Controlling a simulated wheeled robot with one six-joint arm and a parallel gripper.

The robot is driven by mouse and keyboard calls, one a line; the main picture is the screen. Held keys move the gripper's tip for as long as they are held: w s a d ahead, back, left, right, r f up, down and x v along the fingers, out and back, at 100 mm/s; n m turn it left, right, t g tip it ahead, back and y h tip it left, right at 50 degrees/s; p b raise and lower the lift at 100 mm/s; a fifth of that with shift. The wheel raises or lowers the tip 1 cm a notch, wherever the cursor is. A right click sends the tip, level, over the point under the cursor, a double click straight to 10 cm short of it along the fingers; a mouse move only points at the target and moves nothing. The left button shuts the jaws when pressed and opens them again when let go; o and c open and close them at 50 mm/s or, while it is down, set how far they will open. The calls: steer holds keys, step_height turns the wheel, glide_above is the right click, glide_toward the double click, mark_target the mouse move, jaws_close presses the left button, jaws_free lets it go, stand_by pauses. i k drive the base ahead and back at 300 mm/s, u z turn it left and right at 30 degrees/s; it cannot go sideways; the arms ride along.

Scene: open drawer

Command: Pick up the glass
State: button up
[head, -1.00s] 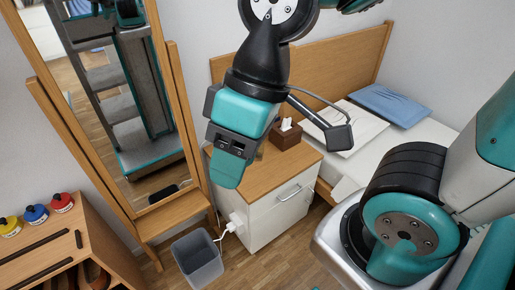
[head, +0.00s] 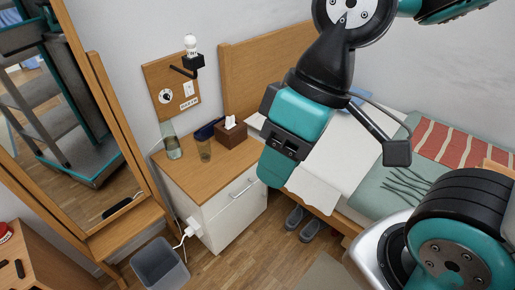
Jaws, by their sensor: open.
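A small clear drinking glass (head: 205,151) stands upright on the wooden top of the nightstand (head: 190,186), just left of a brown tissue box. A greenish glass vessel (head: 173,148), looking like a jar or carafe, stands to its left. My gripper (head: 270,172) is teal and black and hangs in front of the bed, to the right of the glass and apart from it. It is open, and I see nothing in it. Its fingertips are seen edge-on, so the gap between them is hard to make out.
The tissue box (head: 231,131) and a dark blue object (head: 209,130) sit behind the glass. A standing mirror (head: 80,130) is on the left. A grey bin (head: 160,266) and a white plug with a cable (head: 193,228) are by the nightstand. Slippers (head: 303,222) lie beside the bed.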

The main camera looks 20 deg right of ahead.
mark_target(204, 148)
steer(key=z, duration=0.35)
steer(key=i, duration=0.9)
steer(key=u, duration=1.1)
steer(key=i, duration=0.45)
steer(key=u, duration=0.45)
